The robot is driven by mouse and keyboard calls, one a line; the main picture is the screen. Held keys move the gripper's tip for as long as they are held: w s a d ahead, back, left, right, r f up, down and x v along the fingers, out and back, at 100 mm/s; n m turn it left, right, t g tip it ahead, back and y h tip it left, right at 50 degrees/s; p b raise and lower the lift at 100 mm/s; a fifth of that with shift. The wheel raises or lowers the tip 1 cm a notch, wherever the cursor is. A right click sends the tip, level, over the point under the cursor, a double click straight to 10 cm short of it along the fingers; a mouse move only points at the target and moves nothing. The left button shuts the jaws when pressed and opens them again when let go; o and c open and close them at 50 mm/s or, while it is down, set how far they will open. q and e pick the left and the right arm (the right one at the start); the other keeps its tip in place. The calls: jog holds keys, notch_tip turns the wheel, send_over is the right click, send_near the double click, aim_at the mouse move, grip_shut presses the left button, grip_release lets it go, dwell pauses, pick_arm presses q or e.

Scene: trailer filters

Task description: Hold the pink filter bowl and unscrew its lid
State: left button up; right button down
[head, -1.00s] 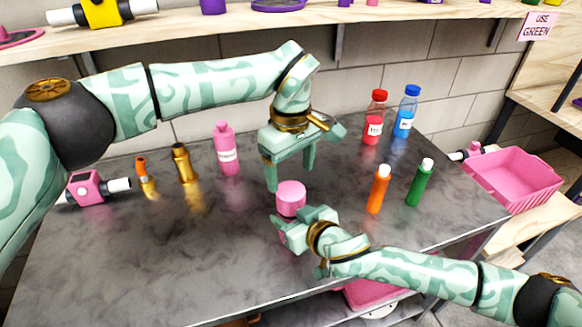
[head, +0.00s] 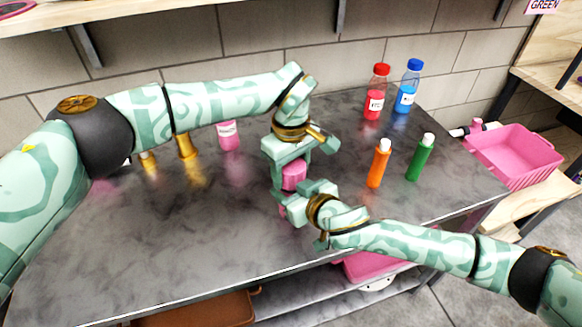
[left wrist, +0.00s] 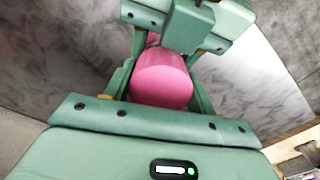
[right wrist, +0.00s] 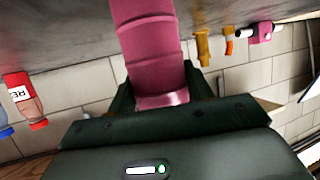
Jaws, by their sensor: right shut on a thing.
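The pink lid (head: 293,175) sits on top of the pink filter bowl, which is mostly hidden in the head view. The bowl's ribbed pink body (right wrist: 150,45) fills the upper middle of the right wrist view. My right gripper (head: 287,206) is shut on the bowl low down, from the right. My left gripper (head: 293,180) points down from above with its fingers on either side of the lid. In the left wrist view the lid (left wrist: 162,82) lies between these open fingers, with little room at each side.
Orange (head: 378,163) and green (head: 420,157) bottles stand right of the grippers. Red (head: 375,92) and blue (head: 407,86) bottles stand behind. The front-left tabletop (head: 150,240) is clear; a pink crate (head: 512,157) is at the right.

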pick_arm(q)
jog(key=shift+n, duration=0.9)
jog(key=shift+c, duration=0.4)
jog(key=n, duration=0.5)
jog(key=o, duration=1.1)
jog(key=shift+r, duration=0.1)
